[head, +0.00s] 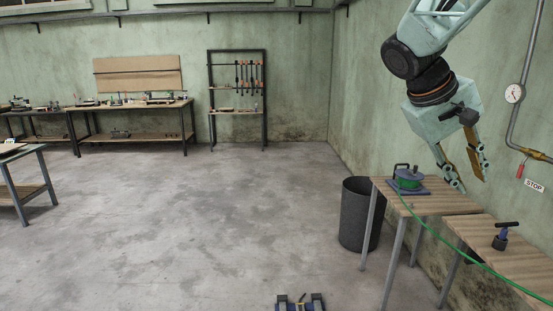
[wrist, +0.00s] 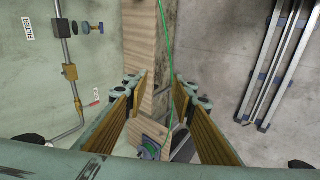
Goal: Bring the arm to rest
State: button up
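My gripper (head: 466,170) hangs in the air at the upper right of the head view, pointing down above the wooden tables by the wall. Its two fingers with tan pads stand apart with nothing between them. No object is held.
A wooden table (head: 440,206) bears a green hose reel (head: 408,178); its hose (head: 450,245) crosses to a second table (head: 525,262) with a dark clamp-like tool (head: 504,236). A dark bin (head: 357,215) stands beside them. Wall pipes (head: 520,95) run at right. The floor's middle is clear.

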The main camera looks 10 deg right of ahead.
jog(key=s+a+f+t+y, duration=0.1)
jog(key=s+a+f+y, duration=0.2)
jog(key=s+a, duration=0.9)
jog(key=s+a+f+n+t+y, duration=0.1)
jog(key=s+a+f+t+y, duration=0.1)
jog(key=s+a, duration=1.1)
jog(key=shift+s+a+f+n+t+y, duration=0.25)
jog(key=shift+a+f+y, duration=0.75)
jog(key=shift+a, duration=1.85)
jog(key=shift+w+r, duration=0.1)
jog(key=shift+r, duration=0.1)
